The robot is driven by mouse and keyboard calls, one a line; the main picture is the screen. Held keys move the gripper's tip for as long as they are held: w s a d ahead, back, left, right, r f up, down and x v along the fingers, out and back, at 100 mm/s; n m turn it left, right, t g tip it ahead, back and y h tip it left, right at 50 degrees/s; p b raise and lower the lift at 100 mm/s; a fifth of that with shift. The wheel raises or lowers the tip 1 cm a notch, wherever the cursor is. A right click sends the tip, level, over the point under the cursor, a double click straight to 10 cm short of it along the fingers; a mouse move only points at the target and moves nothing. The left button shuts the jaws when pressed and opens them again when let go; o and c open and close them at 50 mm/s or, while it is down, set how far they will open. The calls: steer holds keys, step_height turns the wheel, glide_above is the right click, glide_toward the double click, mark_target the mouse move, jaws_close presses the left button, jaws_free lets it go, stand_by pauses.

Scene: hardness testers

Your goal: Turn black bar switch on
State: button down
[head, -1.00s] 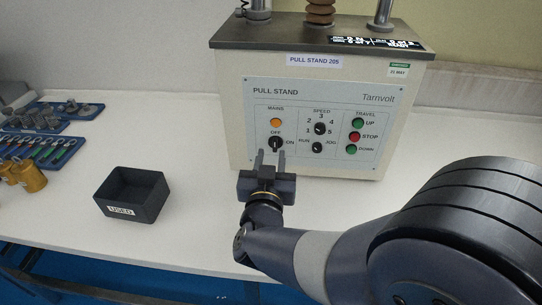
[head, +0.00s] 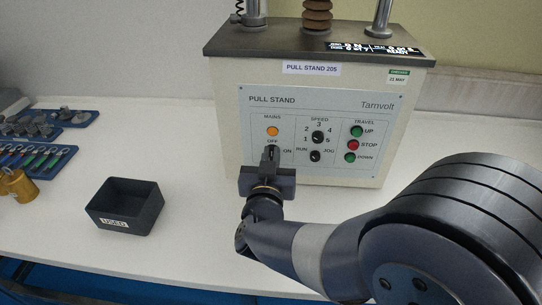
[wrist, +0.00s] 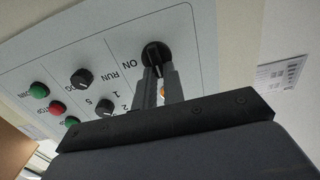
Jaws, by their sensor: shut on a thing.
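The black bar switch (wrist: 156,53) sits under the MAINS label on the Tarnvolt pull stand panel (head: 320,102), with OFF above it and ON to its right. My gripper (head: 270,153) is in front of it in the head view, its fingers close together at the switch and hiding most of it. In the wrist view my gripper (wrist: 158,74) has its two fingers on either side of the switch's bar, shut on it. The exact angle of the bar is hard to tell behind the fingers. An orange MAINS lamp (head: 272,131) is above the switch.
To the right on the panel are a speed knob (head: 317,137), a RUN/JOG knob (head: 315,156) and the green and red travel buttons (head: 353,145). A black USED bin (head: 125,205) stands on the white bench at left.

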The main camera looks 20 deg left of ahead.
steer(key=shift+m+b, duration=0.4)
steer(key=shift+b, duration=0.1)
steer(key=m+b, duration=0.5)
steer(key=d+f+m+b, duration=0.1)
steer(key=m+b, duration=0.3)
steer(key=m, duration=0.2)
steer(key=m+b, duration=0.5)
steer(key=m, duration=0.1)
steer(key=shift+w+d+f+b, duration=0.15)
steer(key=shift+w+f+b, duration=0.1)
steer(key=shift+b, duration=0.1)
steer(key=c, duration=1.5)
jaws_free()
steer(key=shift+s+r, duration=0.1)
steer(key=shift+s, duration=0.05)
